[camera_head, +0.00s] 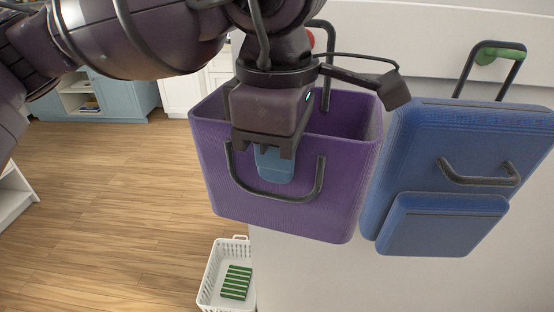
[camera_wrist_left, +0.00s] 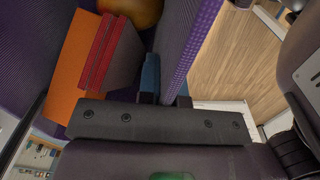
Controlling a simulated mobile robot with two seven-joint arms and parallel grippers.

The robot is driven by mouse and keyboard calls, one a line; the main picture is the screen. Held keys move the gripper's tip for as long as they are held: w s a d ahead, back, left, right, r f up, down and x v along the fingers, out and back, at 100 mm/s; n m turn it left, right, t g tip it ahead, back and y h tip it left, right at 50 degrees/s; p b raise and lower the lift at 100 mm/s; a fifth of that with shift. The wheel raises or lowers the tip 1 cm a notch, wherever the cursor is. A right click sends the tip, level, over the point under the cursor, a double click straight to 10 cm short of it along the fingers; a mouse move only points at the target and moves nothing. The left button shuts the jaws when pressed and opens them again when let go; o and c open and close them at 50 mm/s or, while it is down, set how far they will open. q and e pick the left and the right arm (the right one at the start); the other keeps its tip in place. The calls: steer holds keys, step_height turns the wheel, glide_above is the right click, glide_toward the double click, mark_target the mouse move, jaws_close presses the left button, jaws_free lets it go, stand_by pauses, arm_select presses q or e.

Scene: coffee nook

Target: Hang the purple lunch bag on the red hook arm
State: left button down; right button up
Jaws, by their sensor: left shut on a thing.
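The purple lunch bag (camera_head: 345,185) is open-topped and roughly upright in front of the pale wall panel. My left gripper (camera_head: 274,165) is shut on its front wall, above the black front handle. In the left wrist view the fingers straddle the purple wall (camera_wrist_left: 192,45). The red hook arm (camera_head: 310,40) shows only as a small red patch behind my wrist. The bag's black rear handle (camera_head: 331,45) rises beside and around that patch in the picture. Whether it rests on the hook is hidden. My right gripper is out of view.
A blue bag (camera_head: 460,150) hangs from a green hook (camera_head: 487,56) close on the right. Red and orange items (camera_wrist_left: 95,60) and a round orange thing (camera_wrist_left: 132,10) sit inside the purple bag. A white basket (camera_head: 212,275) stands on the floor below; floor to the left is clear.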

arm_select(q)
steer(key=w, duration=0.1)
steer(key=w+f+b, duration=0.1)
steer(key=w, duration=0.1)
steer(key=shift+w+f+b, duration=0.15)
steer(key=shift+w+b, duration=0.05)
steer(key=shift+b, duration=0.15)
stand_by(0.5)
stand_by(0.6)
